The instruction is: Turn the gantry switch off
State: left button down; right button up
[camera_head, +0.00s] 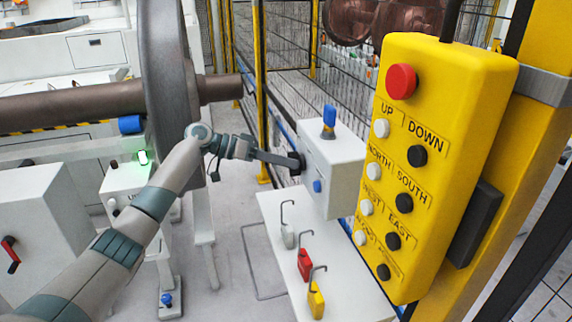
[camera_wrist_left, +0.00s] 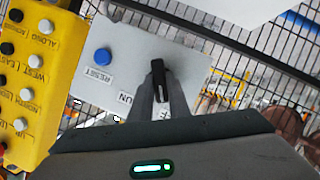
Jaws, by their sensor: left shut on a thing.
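The gantry switch is a black rotary handle (camera_wrist_left: 158,78) on the front of a light grey box (camera_head: 338,172). In the head view the black handle (camera_head: 299,163) shows only partly, at the tip of my left gripper (camera_head: 290,160). In the left wrist view my left gripper (camera_wrist_left: 161,92) is shut on the handle, one finger on each side. Labels by the handle are partly covered; "UN" and "F" can be read. I cannot tell for sure which label the handle points to. My right gripper is in neither view.
The box has a blue RESET button (camera_wrist_left: 103,56) and a blue-topped lamp (camera_head: 329,118). A yellow pendant (camera_head: 445,130) with a red button hangs close at right. A large wheel (camera_head: 166,80) stands left.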

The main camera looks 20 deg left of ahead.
pick_arm(q)
jog(key=shift+f+n+g+h, duration=0.1)
jog(key=shift+n+g+h, duration=0.3)
jog(key=shift+n, duration=0.7)
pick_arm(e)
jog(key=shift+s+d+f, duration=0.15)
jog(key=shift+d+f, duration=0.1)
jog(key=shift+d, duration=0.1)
pick_arm(q)
jog(key=c, duration=1.7)
grip_release()
jog(key=shift+a, duration=0.1)
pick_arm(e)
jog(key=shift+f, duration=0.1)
